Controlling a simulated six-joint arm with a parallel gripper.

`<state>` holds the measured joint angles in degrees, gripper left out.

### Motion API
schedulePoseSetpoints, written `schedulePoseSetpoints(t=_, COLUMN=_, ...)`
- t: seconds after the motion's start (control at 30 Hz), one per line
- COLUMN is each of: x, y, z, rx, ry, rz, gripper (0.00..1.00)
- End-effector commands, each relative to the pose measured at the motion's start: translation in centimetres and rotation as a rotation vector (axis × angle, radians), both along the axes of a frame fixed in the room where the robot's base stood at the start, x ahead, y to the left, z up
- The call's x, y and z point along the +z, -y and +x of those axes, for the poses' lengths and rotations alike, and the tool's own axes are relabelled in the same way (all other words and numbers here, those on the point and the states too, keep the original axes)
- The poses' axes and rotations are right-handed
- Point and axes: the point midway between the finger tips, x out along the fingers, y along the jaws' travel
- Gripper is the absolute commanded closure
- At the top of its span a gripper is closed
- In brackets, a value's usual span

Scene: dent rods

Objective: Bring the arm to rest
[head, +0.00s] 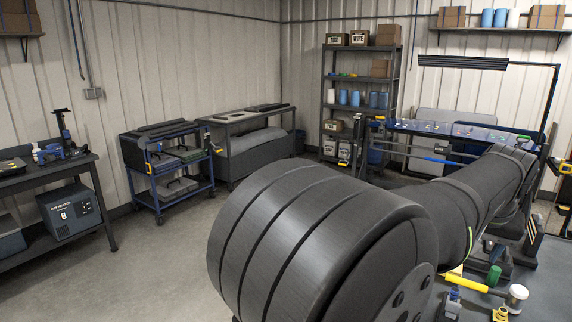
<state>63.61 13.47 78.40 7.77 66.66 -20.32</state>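My arm fills the foreground of the head view, with a large dark ribbed joint at the bottom middle and a thick dark link running up to the right. My gripper cannot be made out in this view; the far end of the arm is foreshortened or hidden behind its own links. Whether it holds anything does not show. A thin blue rod (436,158) shows beyond the arm, in front of a blue-topped bench (470,135) with small items on it.
A yellow-handled tool (466,283), a small bottle (453,304) and a white-lidded jar (516,297) are on a grey surface (545,280) close right of my arm. A tool cart (165,198) and workbench (90,170) stand left. The floor (170,270) between is clear.

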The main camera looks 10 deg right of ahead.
Motion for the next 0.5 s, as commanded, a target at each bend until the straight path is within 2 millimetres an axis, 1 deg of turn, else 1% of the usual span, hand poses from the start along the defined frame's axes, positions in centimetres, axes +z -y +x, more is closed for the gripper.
schedulePoseSetpoints(t=0.03, x=-1.0, y=0.3, z=0.3, rx=0.000, ry=-0.001, rz=0.002, gripper=0.47)
schedulePoseSetpoints(t=0.2, x=-3.7, y=1.1, z=1.1, rx=0.000, ry=0.000, rz=0.001, gripper=0.47)
schedulePoseSetpoints(t=0.33, x=-5.0, y=1.5, z=1.5, rx=0.000, ry=0.001, rz=-0.001, gripper=0.47)
schedulePoseSetpoints(t=0.5, x=-5.8, y=1.8, z=1.8, rx=0.000, ry=0.002, rz=-0.002, gripper=0.47)
